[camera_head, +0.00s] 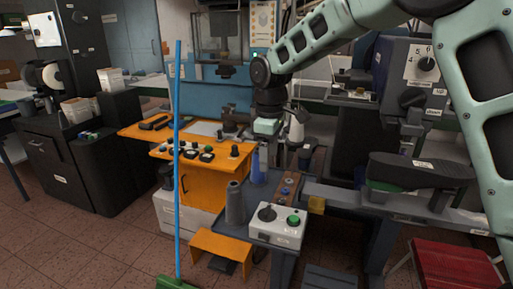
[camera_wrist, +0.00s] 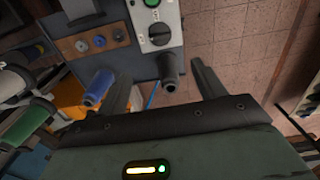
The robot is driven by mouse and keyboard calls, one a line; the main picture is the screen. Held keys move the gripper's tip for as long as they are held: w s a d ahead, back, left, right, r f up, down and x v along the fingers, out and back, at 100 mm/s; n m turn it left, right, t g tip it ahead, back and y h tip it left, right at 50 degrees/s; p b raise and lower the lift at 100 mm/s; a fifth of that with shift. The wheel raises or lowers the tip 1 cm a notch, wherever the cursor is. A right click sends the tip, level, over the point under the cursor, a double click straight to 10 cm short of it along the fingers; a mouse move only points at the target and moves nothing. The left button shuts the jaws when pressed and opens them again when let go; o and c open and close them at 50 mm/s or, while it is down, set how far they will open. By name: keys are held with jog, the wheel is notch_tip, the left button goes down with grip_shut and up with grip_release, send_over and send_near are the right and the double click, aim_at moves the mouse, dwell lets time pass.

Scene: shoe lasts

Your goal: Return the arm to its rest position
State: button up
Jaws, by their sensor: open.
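My arm crosses the upper right of the head view and bends down to my gripper (camera_head: 266,136), which hangs above the grey machine table. In the wrist view my gripper (camera_wrist: 161,84) has its two dark fingers spread wide, with nothing held between them. A grey cone (camera_wrist: 169,76) shows in the gap between the fingers, below them. A blue spool (camera_wrist: 97,88) shows just left of the left finger. In the head view the fingertips are small and hard to make out against the blue spool (camera_head: 255,166).
The grey table bears a control box (camera_head: 277,225) with a green button, and a grey cone (camera_head: 235,203). An orange bench (camera_head: 190,148) stands to the left, behind a blue pole (camera_head: 177,130). A sewing machine (camera_head: 420,170) and red stool (camera_head: 455,273) are right. Floor is clear at lower left.

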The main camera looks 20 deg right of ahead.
jog(key=s+a+m, duration=0.1)
jog(key=s+a, duration=0.3)
jog(key=s, duration=0.6)
jog(key=s+a, duration=0.5)
jog(key=s, duration=0.5)
jog(key=s+d+f+m, duration=0.2)
jog(key=s, duration=1.2)
jog(key=shift+d+y, duration=0.25)
jog(key=shift+y, duration=0.05)
